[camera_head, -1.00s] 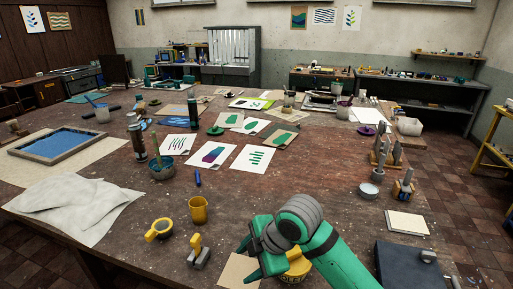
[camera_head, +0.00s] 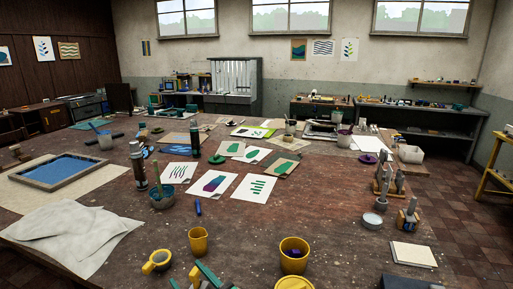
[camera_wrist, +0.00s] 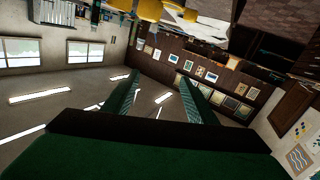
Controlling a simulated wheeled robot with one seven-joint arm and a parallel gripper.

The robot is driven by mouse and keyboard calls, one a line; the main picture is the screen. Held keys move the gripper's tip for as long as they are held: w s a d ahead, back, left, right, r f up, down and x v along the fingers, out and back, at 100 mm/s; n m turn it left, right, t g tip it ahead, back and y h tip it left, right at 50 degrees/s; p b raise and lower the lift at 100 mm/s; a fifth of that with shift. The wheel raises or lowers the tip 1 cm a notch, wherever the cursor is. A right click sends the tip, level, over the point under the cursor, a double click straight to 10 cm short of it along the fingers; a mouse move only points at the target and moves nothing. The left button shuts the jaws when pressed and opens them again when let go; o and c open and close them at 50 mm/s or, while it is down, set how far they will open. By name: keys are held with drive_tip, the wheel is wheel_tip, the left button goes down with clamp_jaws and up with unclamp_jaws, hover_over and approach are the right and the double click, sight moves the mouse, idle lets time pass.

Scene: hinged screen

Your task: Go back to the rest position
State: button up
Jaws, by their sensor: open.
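My gripper (camera_head: 190,276) shows only at the bottom edge of the head view. The wrist view is turned over and looks across the room, with windows and framed pictures. Most of my arm is out of the head view.
A yellow mug (camera_head: 157,261) lies left of the fingertips and a yellow bucket (camera_head: 294,254) stands to the right. Crumpled cloth (camera_head: 70,232) covers the left front of the table (camera_head: 340,222). A white pad (camera_head: 413,254) lies at the right.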

drive_tip(key=s+d+f+m+t+h, duration=0.2)
drive_tip(key=s+d+f+m+h, duration=0.35)
drive_tip(key=s+f, duration=0.35)
drive_tip(key=s+d+f+m+t+h, duration=0.1)
drive_tip(key=s+d+f+m+h, duration=0.35)
drive_tip(key=s+f+m, duration=0.35)
drive_tip(key=s+d+f+n+h, duration=0.1)
drive_tip(key=s+d, duration=0.2)
drive_tip(key=s, duration=0.8)
drive_tip(key=s+d+f+n+h, duration=0.1)
drive_tip(key=s+d, duration=0.3)
drive_tip(key=s, duration=0.7)
drive_tip(key=shift+d+n+g, duration=0.25)
drive_tip(key=shift+n+g, duration=0.05)
drive_tip(key=shift+n, duration=0.35)
